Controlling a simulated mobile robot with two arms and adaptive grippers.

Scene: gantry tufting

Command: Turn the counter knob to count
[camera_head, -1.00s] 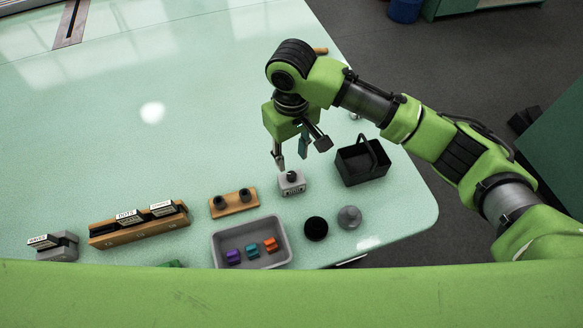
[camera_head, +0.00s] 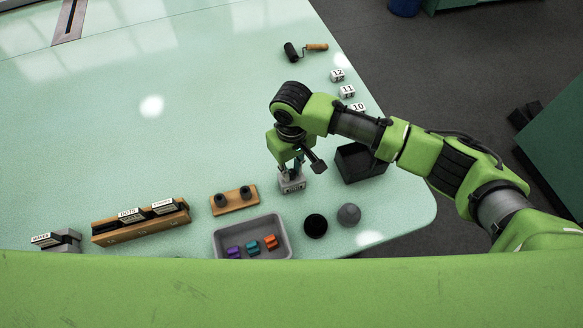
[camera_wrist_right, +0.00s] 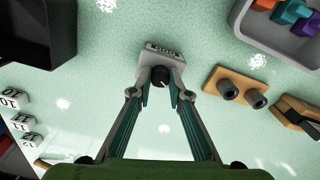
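The counter is a small light-grey box (camera_head: 291,186) on the table, left of a black basket. In the right wrist view the counter (camera_wrist_right: 166,55) shows a row of small marks on its far edge and a round black knob (camera_wrist_right: 160,75) with a light mark on top. My right gripper (camera_head: 292,170) points down over the counter and hides the knob in the head view. In the right wrist view its fingertips (camera_wrist_right: 161,84) stand on either side of the knob, close to it. I cannot tell whether they touch it. My left gripper is not in view.
The black basket (camera_head: 352,165) stands close right of the counter. A grey tray (camera_head: 222,242) with coloured pieces, a wooden holder (camera_head: 233,207), a black disc (camera_head: 315,226) and a grey knobbed piece (camera_head: 349,214) lie nearer. Number blocks (camera_head: 347,91) and a roller (camera_head: 293,52) lie beyond.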

